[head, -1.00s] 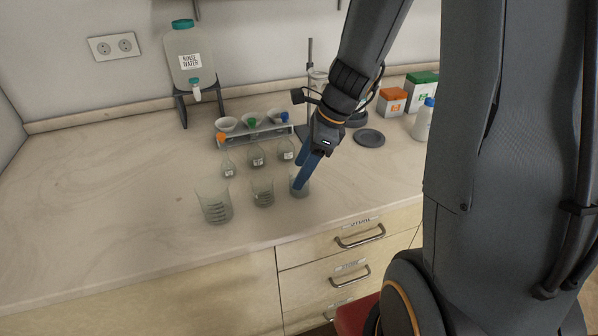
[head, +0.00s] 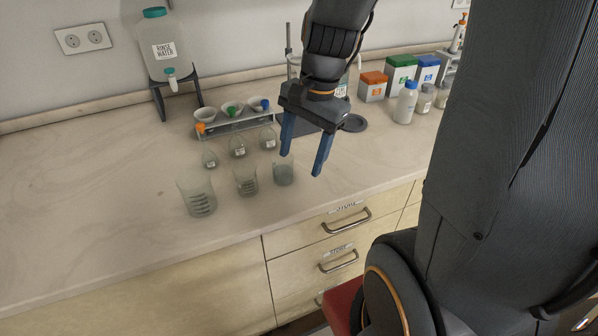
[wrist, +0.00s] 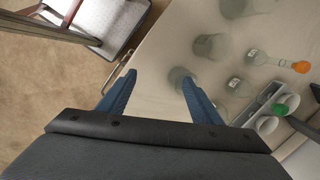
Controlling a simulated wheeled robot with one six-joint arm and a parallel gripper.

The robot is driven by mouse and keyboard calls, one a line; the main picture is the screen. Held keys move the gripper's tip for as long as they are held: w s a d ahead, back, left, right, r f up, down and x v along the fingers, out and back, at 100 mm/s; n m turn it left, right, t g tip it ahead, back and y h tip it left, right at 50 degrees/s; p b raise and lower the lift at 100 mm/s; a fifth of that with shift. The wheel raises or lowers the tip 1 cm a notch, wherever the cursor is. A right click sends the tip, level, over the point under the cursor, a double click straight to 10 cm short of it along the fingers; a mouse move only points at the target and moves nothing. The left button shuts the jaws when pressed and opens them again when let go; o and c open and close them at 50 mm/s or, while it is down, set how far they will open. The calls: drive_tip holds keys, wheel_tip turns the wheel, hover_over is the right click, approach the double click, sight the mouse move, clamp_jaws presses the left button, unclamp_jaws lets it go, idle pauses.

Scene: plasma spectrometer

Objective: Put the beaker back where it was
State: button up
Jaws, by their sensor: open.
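Three clear beakers stand upright in a row near the counter's front edge in the head view: a large one (head: 197,194) at left, a medium one (head: 246,181) in the middle and a small one (head: 284,173) at right. My gripper (head: 302,165) is open and empty, with its blue fingers pointing down above and to the right of the small beaker. Which beaker the task means cannot be told.
Small flasks (head: 238,147) stand behind the beakers, before a funnel rack (head: 235,123). A rinse water jug (head: 166,50) stands at back left; boxes (head: 402,73) and a white bottle (head: 405,102) stand at right. The left counter (head: 90,200) is clear.

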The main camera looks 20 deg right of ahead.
drive_tip(key=s+f+n, duration=0.1)
drive_tip(key=n, duration=0.3)
drive_tip(key=s+a+f+n+h, duration=0.1)
drive_tip(key=s+n, duration=0.1)
drive_tip(key=n, duration=0.2)
drive_tip(key=s+a+f+n, duration=0.1)
drive_tip(key=n, duration=0.3)
drive_tip(key=shift+s+a+f+h, duration=0.15)
drive_tip(key=shift+a+f+h, duration=0.1)
drive_tip(key=shift+h, duration=0.15)
